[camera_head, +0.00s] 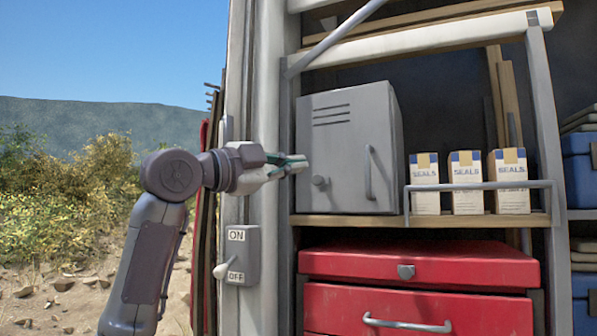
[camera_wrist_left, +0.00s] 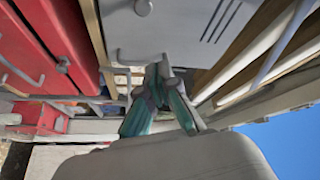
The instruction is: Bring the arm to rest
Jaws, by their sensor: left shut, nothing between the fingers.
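My left gripper (camera_head: 298,163) is raised in front of the white post, its fingertips pointing right toward the grey metal cabinet (camera_head: 350,150). Its fingers are shut with nothing between them. In the left wrist view the gripper (camera_wrist_left: 160,70) shows with its fingertips together, and the cabinet (camera_wrist_left: 175,25) lies beyond them. The fingertips overlap the cabinet's left edge in the head view; I cannot tell how far apart they are. The cabinet door is shut, with a round knob and an upright handle. My right gripper is in neither view.
An ON/OFF switch box (camera_head: 238,254) is fixed to the post below my gripper, its lever low near OFF. Three seals boxes (camera_head: 467,183) stand behind a rail (camera_head: 480,187) on the shelf. A red drawer chest (camera_head: 420,264) is below. Open ground lies at left.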

